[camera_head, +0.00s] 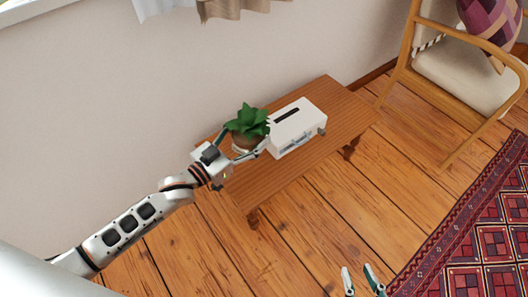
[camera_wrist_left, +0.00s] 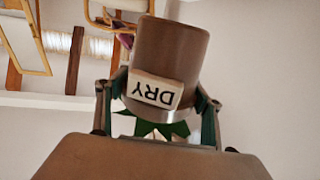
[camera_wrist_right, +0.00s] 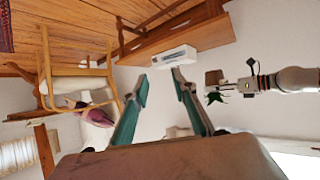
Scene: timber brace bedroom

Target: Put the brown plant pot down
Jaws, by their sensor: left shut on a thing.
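The brown plant pot (camera_wrist_left: 172,48) carries a green leafy plant (camera_head: 248,121) and a white label reading DRY (camera_wrist_left: 155,92). My left gripper (camera_head: 247,152) is shut around the pot, with one finger on each side in the left wrist view. In the head view the pot is over the left part of the wooden bench (camera_head: 345,115). In the right wrist view, which is upside down, a gap shows between the pot (camera_wrist_right: 213,77) and the bench (camera_wrist_right: 190,38), so it appears raised. My right gripper (camera_wrist_right: 161,78) is open and empty; its fingertips show at the bottom of the head view.
A white box with a dark slot (camera_head: 298,122) stands on the bench just right of the pot. The bench's left end and right end look bare. A wooden armchair (camera_head: 455,75) stands right of the bench. A red patterned rug (camera_head: 480,240) lies at the lower right.

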